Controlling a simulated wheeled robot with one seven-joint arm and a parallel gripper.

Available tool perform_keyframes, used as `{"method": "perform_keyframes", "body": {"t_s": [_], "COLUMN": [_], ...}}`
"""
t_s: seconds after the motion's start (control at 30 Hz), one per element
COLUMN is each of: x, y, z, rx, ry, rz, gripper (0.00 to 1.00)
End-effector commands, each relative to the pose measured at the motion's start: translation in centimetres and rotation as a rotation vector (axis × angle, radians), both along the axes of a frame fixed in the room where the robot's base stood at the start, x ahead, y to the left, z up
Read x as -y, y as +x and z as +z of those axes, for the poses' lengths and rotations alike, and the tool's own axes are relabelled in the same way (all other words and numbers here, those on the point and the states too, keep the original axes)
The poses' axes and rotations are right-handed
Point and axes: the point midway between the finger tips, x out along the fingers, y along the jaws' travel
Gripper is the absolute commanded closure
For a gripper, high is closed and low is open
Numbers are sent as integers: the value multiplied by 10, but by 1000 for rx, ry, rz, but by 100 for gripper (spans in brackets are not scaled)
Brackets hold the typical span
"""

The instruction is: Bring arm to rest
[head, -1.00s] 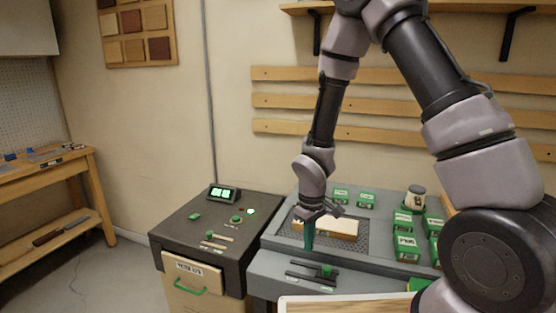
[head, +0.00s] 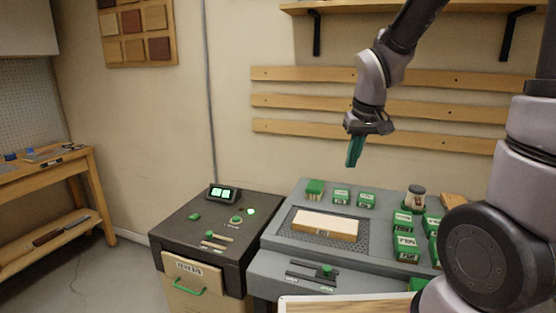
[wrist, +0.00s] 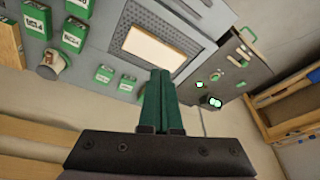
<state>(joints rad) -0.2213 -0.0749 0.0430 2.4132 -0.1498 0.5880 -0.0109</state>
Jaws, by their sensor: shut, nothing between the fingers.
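My gripper (head: 354,152) hangs in the air above the back of the grey bench, in front of the wooden wall slats. Its green fingers are together with nothing between them. In the wrist view the closed fingers (wrist: 160,100) point toward the bench, and they are apart from everything there. My arm reaches in from the upper right of the head view.
A pale wooden block (head: 325,225) lies on the dark perforated mat (head: 287,234) of the grey bench. Several green-labelled boxes (head: 404,222) and a jar (head: 415,196) stand at the right. A dark cabinet (head: 185,232) with lit display (head: 223,193) stands left. Air around my gripper is clear.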

Motion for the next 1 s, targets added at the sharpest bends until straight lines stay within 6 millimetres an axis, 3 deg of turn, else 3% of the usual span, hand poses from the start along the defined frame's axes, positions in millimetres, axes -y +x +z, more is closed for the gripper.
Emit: {"method": "perform_keyframes", "body": {"t_s": [0.03,0.2,0.43,0.67,1.0], "x": [10,36,57,62,62], "y": [-6,-37,-87,-115,-117], "z": [22,79,133,153,155], "rx": [34,114,212,258,260], "ry": [26,114,241,308,314], "rz": [-50,-201,-362,-428,-432], "gripper": [100,100,100,100,100]}}
